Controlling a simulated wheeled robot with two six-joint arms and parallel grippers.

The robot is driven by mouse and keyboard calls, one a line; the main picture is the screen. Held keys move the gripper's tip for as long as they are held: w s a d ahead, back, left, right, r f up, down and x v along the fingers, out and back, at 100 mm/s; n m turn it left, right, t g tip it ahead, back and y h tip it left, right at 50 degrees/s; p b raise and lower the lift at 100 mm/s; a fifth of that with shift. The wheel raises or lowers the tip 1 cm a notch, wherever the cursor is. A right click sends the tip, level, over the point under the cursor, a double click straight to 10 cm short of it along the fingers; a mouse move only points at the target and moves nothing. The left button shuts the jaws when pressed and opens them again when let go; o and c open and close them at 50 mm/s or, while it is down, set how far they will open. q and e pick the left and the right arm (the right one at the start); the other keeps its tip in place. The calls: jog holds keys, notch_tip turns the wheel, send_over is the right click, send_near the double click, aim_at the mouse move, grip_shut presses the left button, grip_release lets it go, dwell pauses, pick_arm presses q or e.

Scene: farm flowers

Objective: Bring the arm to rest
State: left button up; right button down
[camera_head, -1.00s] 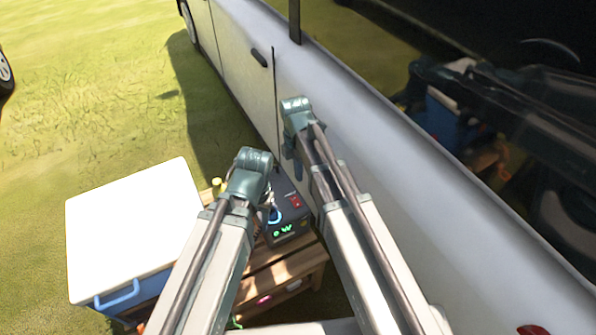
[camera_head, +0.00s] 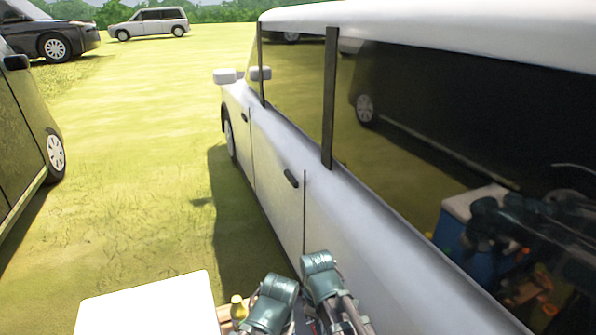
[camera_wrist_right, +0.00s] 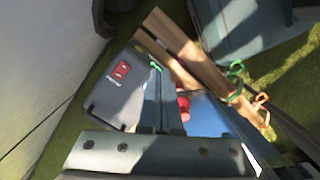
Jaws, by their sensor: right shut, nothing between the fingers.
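My two arms are folded, and their upper joints show at the bottom of the head view, between the white lid and the van. My right gripper (camera_wrist_right: 159,78) shows in the right wrist view, its two dark fingers closed together with nothing between them. My left gripper is outside the frames, and the right one is out of sight in the head view.
A white van (camera_head: 275,175) stands close along the right. A cooler's white lid (camera_head: 150,305) is at the lower left, beside a small yellow item (camera_head: 238,308). Open grass (camera_head: 140,150) stretches ahead; other cars stand beyond.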

jog(key=s+m, duration=0.6)
jog(key=m, duration=0.2)
notch_tip(320, 180, up, 15)
jog(key=p, duration=1.5)
jog(key=shift+s, duration=0.15)
